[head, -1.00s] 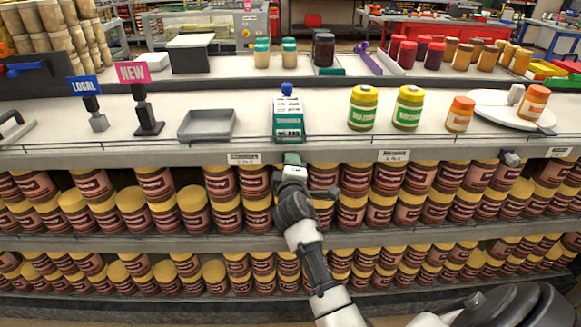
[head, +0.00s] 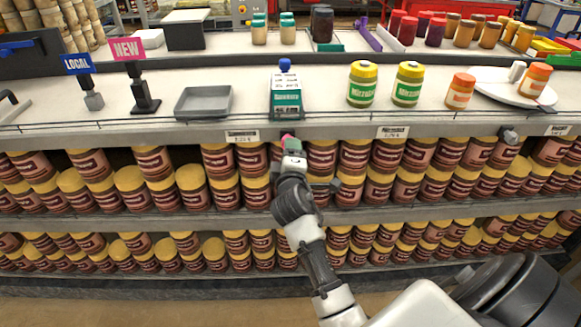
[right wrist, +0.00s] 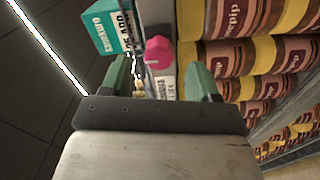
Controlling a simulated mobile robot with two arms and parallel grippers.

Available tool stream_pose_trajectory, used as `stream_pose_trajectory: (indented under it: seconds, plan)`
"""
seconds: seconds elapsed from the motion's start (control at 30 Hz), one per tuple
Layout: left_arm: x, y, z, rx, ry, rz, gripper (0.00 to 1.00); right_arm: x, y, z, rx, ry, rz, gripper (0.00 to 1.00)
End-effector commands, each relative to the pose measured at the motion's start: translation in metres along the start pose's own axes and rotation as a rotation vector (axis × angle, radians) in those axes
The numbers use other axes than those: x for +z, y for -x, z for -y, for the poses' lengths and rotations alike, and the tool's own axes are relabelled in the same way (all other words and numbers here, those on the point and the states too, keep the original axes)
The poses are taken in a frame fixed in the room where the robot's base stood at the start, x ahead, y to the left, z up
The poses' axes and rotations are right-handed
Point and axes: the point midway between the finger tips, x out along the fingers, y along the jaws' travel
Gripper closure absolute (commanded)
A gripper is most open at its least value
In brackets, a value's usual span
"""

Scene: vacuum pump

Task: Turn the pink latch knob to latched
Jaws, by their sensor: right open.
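The pink latch knob (right wrist: 158,53) shows in the right wrist view, beyond the fingertips and between their lines. Its small pink top (head: 287,137) shows at the shelf's front edge in the head view, just above my right gripper (head: 293,152). In the right wrist view my right gripper (right wrist: 161,78) is open, with one green finger on either side and nothing between them. The knob's base is partly hidden, and I cannot tell its latch position. My left gripper is not in view.
A teal and white box (head: 286,97) with a blue top stands on the shelf top (head: 325,100), just behind the knob. A grey tray (head: 204,102) lies to its left. Rows of brown jars (head: 355,157) with yellow lids fill the shelf below, close to my gripper.

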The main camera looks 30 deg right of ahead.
Motion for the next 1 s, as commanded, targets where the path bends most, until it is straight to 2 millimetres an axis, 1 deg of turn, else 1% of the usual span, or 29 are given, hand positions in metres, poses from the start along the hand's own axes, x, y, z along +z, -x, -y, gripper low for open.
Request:
stream_pose_trajectory:
  seconds: [0.03,0.1,0.2,0.33,0.47,0.9,0.97,1.0]
  plan:
    - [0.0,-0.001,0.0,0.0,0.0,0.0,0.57,0.001,0.012,0.002,-0.002,-0.002,0.0,0.39]
    - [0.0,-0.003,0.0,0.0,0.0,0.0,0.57,0.0,0.025,0.002,-0.002,-0.001,-0.001,0.39]
    - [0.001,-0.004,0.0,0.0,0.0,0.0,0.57,0.0,0.041,0.002,-0.002,-0.002,0.0,0.39]
    - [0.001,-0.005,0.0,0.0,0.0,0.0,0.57,0.0,0.053,0.001,-0.001,0.0,0.001,0.39]
    - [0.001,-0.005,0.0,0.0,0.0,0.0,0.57,0.0,0.058,0.0,-0.001,-0.001,0.001,0.39]
    - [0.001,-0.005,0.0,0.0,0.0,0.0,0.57,0.0,0.058,0.0,0.0,0.0,0.0,0.39]
    - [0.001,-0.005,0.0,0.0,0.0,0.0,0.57,0.0,0.058,0.001,-0.003,-0.001,-0.001,0.39]
    - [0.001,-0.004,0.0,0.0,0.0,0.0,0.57,-0.001,0.058,0.005,-0.011,-0.002,-0.004,0.39]
